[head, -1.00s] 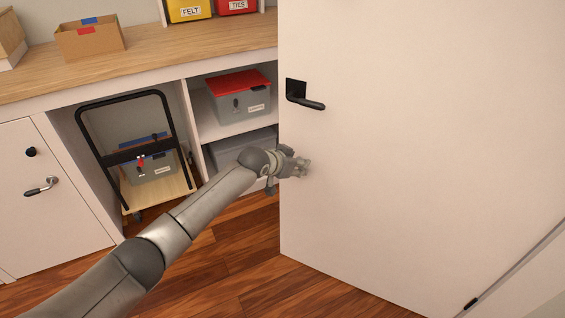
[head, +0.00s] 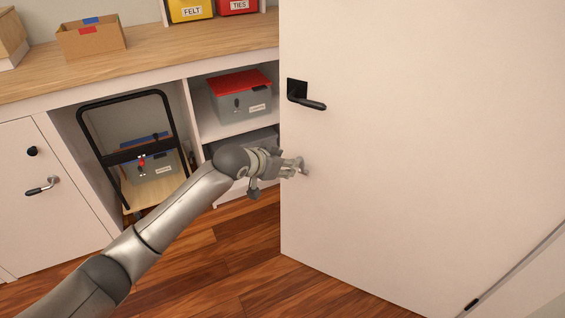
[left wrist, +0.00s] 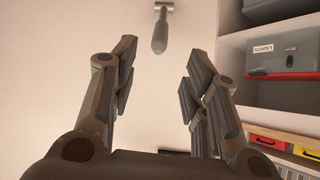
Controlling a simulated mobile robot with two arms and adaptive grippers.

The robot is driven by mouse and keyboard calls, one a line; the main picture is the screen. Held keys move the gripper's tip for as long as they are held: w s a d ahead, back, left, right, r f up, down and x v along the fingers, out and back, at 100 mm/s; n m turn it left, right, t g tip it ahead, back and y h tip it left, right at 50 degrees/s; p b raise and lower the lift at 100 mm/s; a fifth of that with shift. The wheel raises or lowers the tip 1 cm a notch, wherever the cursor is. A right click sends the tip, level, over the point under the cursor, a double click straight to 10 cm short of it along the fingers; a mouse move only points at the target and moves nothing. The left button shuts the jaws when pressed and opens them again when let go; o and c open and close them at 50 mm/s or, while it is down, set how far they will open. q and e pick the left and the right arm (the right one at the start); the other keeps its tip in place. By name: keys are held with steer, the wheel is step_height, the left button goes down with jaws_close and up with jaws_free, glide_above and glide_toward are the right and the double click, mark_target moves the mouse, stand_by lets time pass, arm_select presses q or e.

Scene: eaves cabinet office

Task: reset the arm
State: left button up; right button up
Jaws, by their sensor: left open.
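My left arm comes in from the lower left in the head view. Its gripper (head: 300,165) is in front of the white door (head: 430,150), below the black lever handle (head: 309,98). I cannot tell in the head view whether the fingers touch the door. In the left wrist view the gripper (left wrist: 157,85) is open, with its fingers well apart and nothing between them. A grey handle (left wrist: 160,30) on a pale surface shows beyond the fingertips. My right gripper is not in view.
A folding cart (head: 124,155) stands under the wooden counter (head: 180,52). A red-lidded box (head: 240,95) sits on a shelf right of it. A cardboard box (head: 91,40) is on the counter. A grey box (left wrist: 287,52) shows at the wrist view's right. Wooden floor lies open below.

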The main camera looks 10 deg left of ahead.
arm_select(q)
steer(key=shift+f, duration=0.1)
